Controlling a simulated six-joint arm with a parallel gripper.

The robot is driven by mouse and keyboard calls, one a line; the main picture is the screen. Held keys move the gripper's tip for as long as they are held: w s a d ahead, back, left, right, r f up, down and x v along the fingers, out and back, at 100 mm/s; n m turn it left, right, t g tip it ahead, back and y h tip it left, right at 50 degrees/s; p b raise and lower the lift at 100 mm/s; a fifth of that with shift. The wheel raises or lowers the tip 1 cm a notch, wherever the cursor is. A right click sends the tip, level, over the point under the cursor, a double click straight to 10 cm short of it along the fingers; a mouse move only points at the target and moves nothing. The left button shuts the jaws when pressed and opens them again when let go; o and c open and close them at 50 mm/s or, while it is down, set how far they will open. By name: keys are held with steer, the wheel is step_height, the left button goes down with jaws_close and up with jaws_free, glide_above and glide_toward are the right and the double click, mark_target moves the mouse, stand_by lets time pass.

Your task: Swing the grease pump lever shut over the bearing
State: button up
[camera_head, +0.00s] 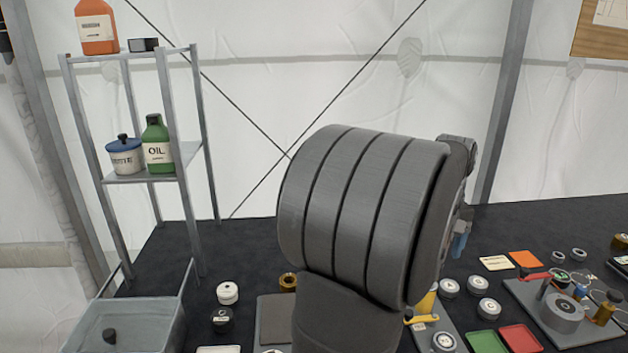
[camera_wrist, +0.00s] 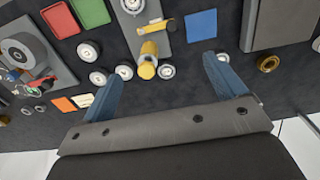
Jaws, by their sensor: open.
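A grey plate (camera_head: 452,324) in front of my arm bears a yellow post (camera_wrist: 148,66) and a yellow lever (camera_wrist: 157,25) with a dark end. The lever lies across the plate near a white ring-like part (camera_wrist: 132,4), perhaps the bearing. A second grey plate (camera_head: 524,294) at right bears a grey drum (camera_head: 564,311) and a red lever (camera_head: 534,276). I cannot tell for certain which lever is the grease pump's. My gripper (camera_wrist: 164,67) is open, its blue fingers apart and empty, with the yellow post between them in the wrist view. My arm hides much in the head view.
Several white round parts (camera_head: 449,287) lie near the plates. Green (camera_head: 486,342) and red (camera_head: 520,338) trays lie in front. A shelf with an oil bottle (camera_head: 157,145) stands at left, above a grey bin (camera_head: 150,322).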

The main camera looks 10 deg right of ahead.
steer(key=shift+a+r+n, duration=0.2)
steer(key=shift+a+n, duration=0.3)
steer(key=shift+a, duration=0.05)
steer(key=shift+a+r+n, duration=0.15)
steer(key=shift+a+n, duration=0.35)
steer(key=c, duration=0.7)
steer(key=shift+a+n, duration=0.25)
steer(key=shift+n, duration=0.05)
steer(key=shift+c, duration=1)
step_height(320, 180, down, 17)
steer(key=shift+f, duration=0.2)
jaws_close()
